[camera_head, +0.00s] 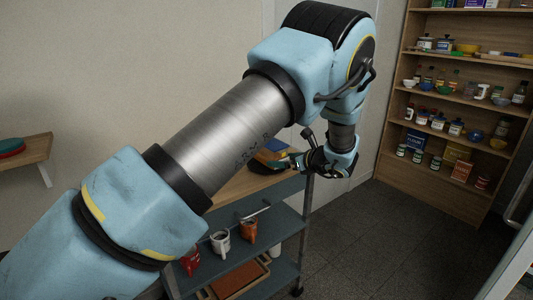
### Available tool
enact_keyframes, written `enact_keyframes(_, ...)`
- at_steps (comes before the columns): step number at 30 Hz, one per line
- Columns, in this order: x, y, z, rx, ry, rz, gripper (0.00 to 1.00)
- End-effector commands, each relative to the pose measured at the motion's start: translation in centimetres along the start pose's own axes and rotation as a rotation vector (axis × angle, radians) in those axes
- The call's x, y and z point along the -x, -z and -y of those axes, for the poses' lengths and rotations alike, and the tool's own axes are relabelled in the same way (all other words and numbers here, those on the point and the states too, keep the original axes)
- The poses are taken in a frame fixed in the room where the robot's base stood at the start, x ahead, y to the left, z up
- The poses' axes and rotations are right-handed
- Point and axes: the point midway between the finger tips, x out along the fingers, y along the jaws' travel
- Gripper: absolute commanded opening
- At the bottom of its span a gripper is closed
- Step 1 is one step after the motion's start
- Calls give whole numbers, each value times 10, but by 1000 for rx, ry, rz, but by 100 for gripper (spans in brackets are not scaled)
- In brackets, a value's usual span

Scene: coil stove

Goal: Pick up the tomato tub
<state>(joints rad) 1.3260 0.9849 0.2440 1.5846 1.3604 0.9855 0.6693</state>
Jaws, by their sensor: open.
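I cannot pick out the tomato tub for certain at this size. An orange-red container (248,230) stands on the middle shelf of the cart, to the right of a white mug (220,243) and a red item (190,261). My gripper (280,163) is at the end of my arm, above the right part of the cart's wooden top. It is open, and its dark fingers point left. A yellow and blue item (271,150) shows just behind the fingers. My arm hides much of the cart top.
The cart (285,215) has a wooden top and blue-grey shelves; a brown tray (235,282) lies on the lowest visible one. A wooden shelf unit (395,150) with jars, bowls and boxes stands at right. A small wall shelf (35,152) is at left. Dark floor lies between.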

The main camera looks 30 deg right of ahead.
Motion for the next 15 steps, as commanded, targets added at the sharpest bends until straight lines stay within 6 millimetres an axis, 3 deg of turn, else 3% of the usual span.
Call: enact_keyframes(15,-65,-9,-1,1,-2,-3,100)
